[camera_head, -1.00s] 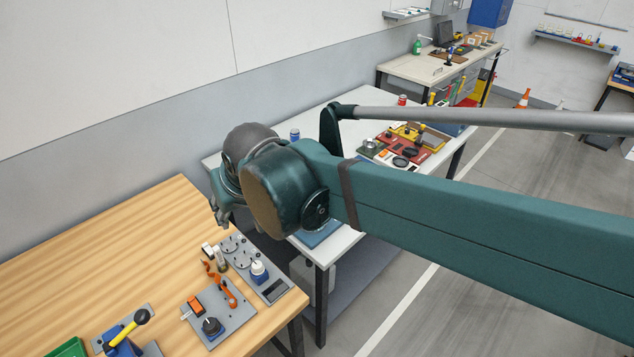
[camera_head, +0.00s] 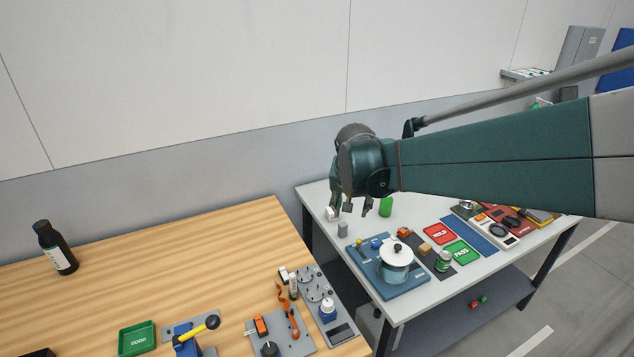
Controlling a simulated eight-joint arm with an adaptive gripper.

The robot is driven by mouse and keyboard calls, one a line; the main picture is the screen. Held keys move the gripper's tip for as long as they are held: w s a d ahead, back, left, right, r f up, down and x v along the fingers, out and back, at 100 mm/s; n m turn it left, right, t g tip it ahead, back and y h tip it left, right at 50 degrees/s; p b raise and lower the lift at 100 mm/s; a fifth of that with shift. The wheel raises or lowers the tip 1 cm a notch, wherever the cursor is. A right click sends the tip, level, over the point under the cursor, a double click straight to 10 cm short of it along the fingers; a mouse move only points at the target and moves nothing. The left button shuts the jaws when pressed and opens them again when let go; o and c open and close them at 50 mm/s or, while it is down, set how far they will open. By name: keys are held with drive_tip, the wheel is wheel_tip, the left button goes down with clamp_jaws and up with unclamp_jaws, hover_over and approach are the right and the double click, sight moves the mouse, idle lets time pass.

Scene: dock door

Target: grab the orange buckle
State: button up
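On the wooden table at the bottom, a grey board (camera_head: 297,345) carries an orange curved strap-like piece (camera_head: 292,318) and a small orange block (camera_head: 261,325). Either could be the orange buckle; they are too small to tell. Another small orange piece (camera_head: 403,232) lies on the white table. My gripper (camera_head: 358,208) points down above the back left part of the white table, to the upper right of the grey board and apart from it. Its fingers look spread, with nothing seen between them.
The white table (camera_head: 318,197) holds a blue board with a white-lidded pot (camera_head: 396,262), a green cylinder (camera_head: 386,206) and red and green cards. On the wooden table (camera_head: 200,260) are a black bottle (camera_head: 55,248), a green tray (camera_head: 137,338) and a yellow-handled lever (camera_head: 199,328). Its middle is clear.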

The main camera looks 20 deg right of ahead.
drive_tip(key=w+d+f+m+g+h, duration=0.1)
drive_tip(key=w+d+f+m, duration=0.2)
drive_tip(key=d, duration=0.4)
drive_tip(key=w+d+f+m+g, duration=0.1)
drive_tip(key=w+d+f, duration=0.35)
drive_tip(key=d, duration=0.35)
drive_tip(key=m+g, duration=0.2)
drive_tip(key=m, duration=0.2)
approach(405, 229)
drive_tip(key=shift+w+f, duration=0.1)
drive_tip(key=shift+f, duration=0.3)
drive_tip(key=shift+b+x, duration=0.35)
drive_tip(key=shift+x, duration=0.95)
drive_tip(key=shift+d, duration=0.1)
drive_tip(key=shift+h, duration=0.3)
drive_tip(key=shift+x, duration=2.55)
drive_tip(key=shift+c, duration=0.2)
